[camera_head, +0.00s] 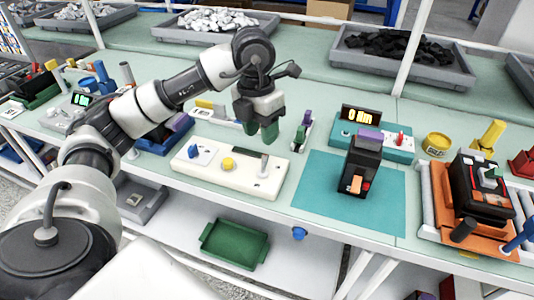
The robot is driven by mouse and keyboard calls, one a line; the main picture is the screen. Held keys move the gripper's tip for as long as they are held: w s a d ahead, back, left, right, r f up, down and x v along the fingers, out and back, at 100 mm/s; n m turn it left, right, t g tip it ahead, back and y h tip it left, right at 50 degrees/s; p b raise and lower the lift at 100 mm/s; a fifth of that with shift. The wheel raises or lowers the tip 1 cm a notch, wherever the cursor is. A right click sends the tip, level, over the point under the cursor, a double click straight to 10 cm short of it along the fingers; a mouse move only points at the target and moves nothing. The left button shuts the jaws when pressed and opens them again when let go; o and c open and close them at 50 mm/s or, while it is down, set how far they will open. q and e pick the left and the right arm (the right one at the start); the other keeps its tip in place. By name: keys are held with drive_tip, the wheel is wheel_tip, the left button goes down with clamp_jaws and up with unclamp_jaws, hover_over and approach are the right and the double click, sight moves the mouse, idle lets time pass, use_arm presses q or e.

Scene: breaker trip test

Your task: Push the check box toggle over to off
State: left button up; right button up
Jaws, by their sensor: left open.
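My left gripper (261,130) has green fingertips and points down, open and empty, above the back edge of a long white box (243,183). The white box carries a blue knob (194,152), a yellow button (228,163) and an upright grey lever (264,164). A teal box (398,155) with a lit display (361,115) and a red toggle (400,138) stands to the right. I cannot tell which of the two is the check box. A black breaker (360,165) with an orange lever (355,185) stands on the teal mat (320,195). My right gripper is not in view.
Grey bins (410,72) line the back. A small stand with green and purple pieces (302,132) is right of my gripper. A yellow cup (437,145) and an orange fixture (450,225) are at the right. The mat's front is clear.

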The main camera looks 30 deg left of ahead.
sight(264, 156)
use_arm(q)
drive_tip(key=f, duration=0.4)
drive_tip(key=shift+w+d, duration=0.1)
drive_tip(key=shift+d, duration=0.1)
wheel_tip(264, 156, down, 3)
drive_tip(key=shift+d+f, duration=0.1)
drive_tip(key=shift+d, duration=0.05)
drive_tip(key=shift+f, duration=0.4)
drive_tip(key=shift+c, duration=0.2)
clamp_jaws()
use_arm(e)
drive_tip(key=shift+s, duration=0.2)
